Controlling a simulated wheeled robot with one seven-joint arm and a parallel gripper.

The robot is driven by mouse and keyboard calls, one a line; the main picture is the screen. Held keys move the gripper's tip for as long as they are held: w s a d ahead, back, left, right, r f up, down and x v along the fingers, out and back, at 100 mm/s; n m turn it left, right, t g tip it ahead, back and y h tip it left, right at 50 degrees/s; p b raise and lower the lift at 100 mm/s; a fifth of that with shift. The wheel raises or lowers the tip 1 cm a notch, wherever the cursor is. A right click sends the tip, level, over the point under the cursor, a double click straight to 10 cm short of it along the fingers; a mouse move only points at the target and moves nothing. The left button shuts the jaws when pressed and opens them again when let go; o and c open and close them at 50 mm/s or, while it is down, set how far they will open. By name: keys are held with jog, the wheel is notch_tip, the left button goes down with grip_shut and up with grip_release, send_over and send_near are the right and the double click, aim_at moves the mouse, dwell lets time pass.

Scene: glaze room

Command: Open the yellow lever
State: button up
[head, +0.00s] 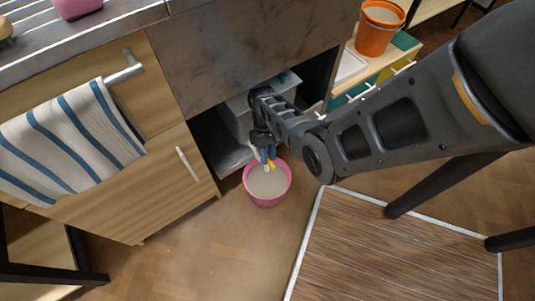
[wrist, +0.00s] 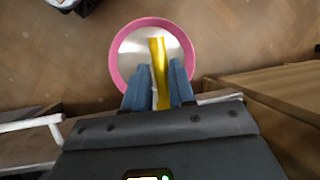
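The yellow lever (wrist: 157,58) shows in the wrist view as a narrow bar between the two blue fingertips. My gripper (wrist: 159,86) has its fingers on either side of it, a small distance apart. Whether both fingers press on the lever is unclear. In the head view my gripper (head: 267,154) is low in front of the open cabinet, with a small bit of yellow at its tips. What the lever is fixed to is hidden by my gripper and arm.
A pink bowl (head: 267,200) with pale liquid stands on the floor below my gripper. A wooden cabinet door with a white handle (head: 187,163) is at left. A striped towel (head: 72,138) hangs above it. An orange bucket (head: 376,30) stands on a shelf at right.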

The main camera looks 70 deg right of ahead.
jog(key=o, duration=0.3)
jog(key=shift+a, duration=0.1)
